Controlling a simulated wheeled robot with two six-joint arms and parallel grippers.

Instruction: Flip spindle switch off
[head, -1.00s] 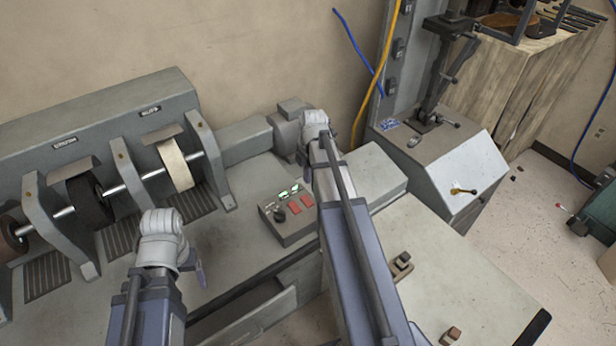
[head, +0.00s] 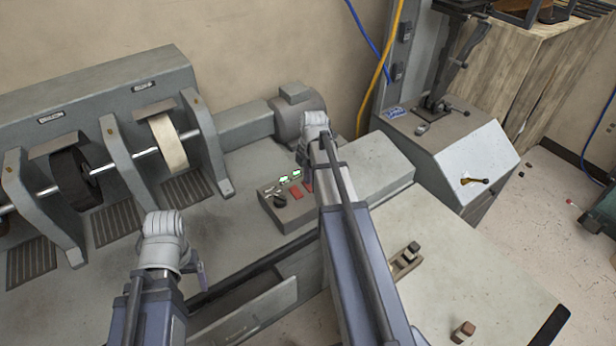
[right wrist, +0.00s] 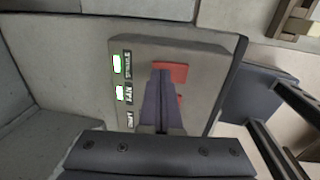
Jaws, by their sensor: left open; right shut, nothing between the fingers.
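The control box (head: 290,218) sits on the grey bench with two lit green lamps, a black knob and red buttons. In the right wrist view the box face (right wrist: 205,70) shows a column of small labels; the top one, blurred, seems to read spindle. Green lights (right wrist: 117,64) glow beside the top and middle labels. My right gripper (right wrist: 163,75) is shut and empty, over the box face and partly covering the red buttons; contact cannot be told. In the head view my right gripper (head: 302,156) is above and behind the box. My left gripper (head: 202,274) is open, left of the box.
Grinding wheels on a shaft (head: 167,142) stand at the left, with a motor (head: 300,115) behind the box. An open drawer (head: 245,310) juts out below the bench front. A sloped grey machine (head: 455,155) stands at the right.

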